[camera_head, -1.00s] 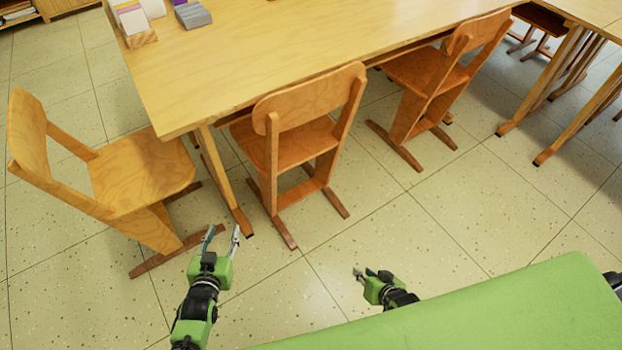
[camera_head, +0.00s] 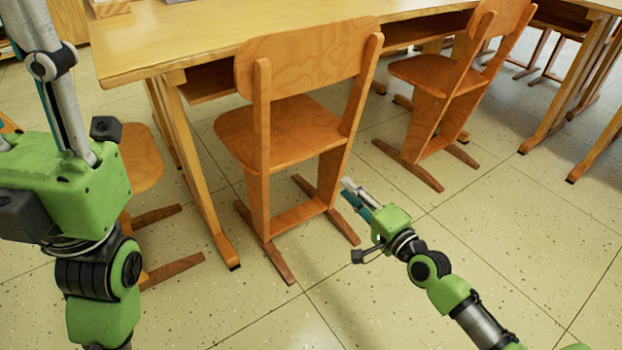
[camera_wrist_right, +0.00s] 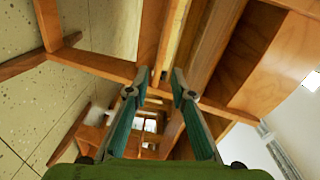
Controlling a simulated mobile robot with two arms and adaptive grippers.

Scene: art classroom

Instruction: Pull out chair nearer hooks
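A wooden chair (camera_head: 312,55) stands in the middle of the head view, its backrest toward me and its seat partly under the table. Another chair (camera_head: 435,75) stands to its right at the same table side. A third chair (camera_head: 142,160) is at the table's left end, mostly hidden by my left arm. No hooks are in view. My right gripper (camera_head: 353,197) is low beside the middle chair's right side; its fingers are apart with nothing between them in the right wrist view (camera_wrist_right: 158,90). My left gripper (camera_head: 45,85) is raised at the left edge, its fingers partly cut off.
The wooden table (camera_head: 180,42) spans the back, with a leg (camera_head: 205,185) left of the middle chair. More tables stand at the right. The tiled floor (camera_head: 500,230) is clear in front of the chairs and to the right.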

